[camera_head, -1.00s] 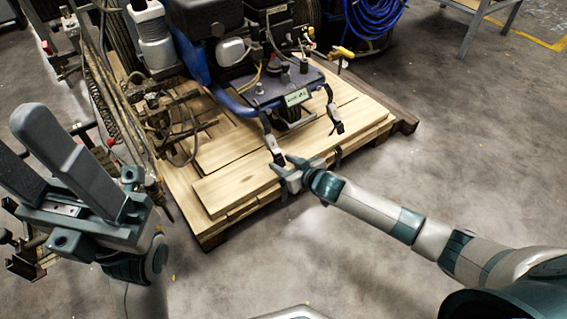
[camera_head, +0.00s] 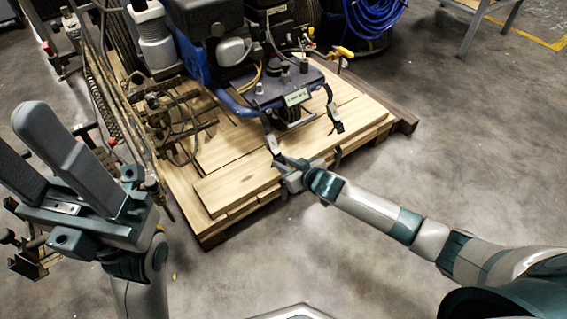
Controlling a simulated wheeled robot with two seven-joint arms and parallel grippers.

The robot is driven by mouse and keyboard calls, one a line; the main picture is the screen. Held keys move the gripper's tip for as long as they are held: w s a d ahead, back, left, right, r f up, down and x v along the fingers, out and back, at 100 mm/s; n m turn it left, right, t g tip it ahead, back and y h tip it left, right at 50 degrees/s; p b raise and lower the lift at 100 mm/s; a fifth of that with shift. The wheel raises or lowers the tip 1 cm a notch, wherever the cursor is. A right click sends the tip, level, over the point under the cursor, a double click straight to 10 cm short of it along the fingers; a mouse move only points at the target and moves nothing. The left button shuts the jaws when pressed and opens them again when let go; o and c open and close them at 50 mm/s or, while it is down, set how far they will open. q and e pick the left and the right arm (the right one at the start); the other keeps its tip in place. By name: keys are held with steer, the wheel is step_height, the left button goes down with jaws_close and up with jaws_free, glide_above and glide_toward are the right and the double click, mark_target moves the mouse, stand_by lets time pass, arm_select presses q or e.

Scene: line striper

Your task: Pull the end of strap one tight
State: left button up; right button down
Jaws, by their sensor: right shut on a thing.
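The line striper (camera_head: 270,92), with a blue frame and an engine, stands on a wooden pallet (camera_head: 236,186). Two dark straps hang from the front of its frame over the boards. The left strap (camera_head: 272,141) has a light buckle and runs down to my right gripper (camera_head: 283,167). The right strap (camera_head: 333,113) hangs loose-looking beside it. My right gripper is at the pallet's front edge, shut on the end of the left strap; the held end is mostly hidden by the fingers. My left gripper (camera_head: 40,150) is raised at the left, open and empty, its fingers apart.
Hoses and metal linkage (camera_head: 175,115) lie along the striper's left side, near my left arm. A coiled blue hose (camera_head: 375,15) is at the back. A grey table (camera_head: 480,15) stands back right. The concrete floor (camera_head: 440,130) on the right is clear.

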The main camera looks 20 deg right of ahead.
steer(key=s+d+f+b, duration=0.1)
steer(key=s+f+b, duration=0.1)
steer(key=f, duration=0.5)
steer(key=shift+s, duration=0.8)
steer(key=c, duration=1.5)
jaws_free()
steer(key=shift+d+f, duration=0.1)
steer(key=shift+d, duration=0.05)
steer(key=shift+o, duration=0.2)
steer(key=o, duration=0.3)
steer(key=shift+w+r, duration=0.1)
steer(key=shift+r, duration=0.15)
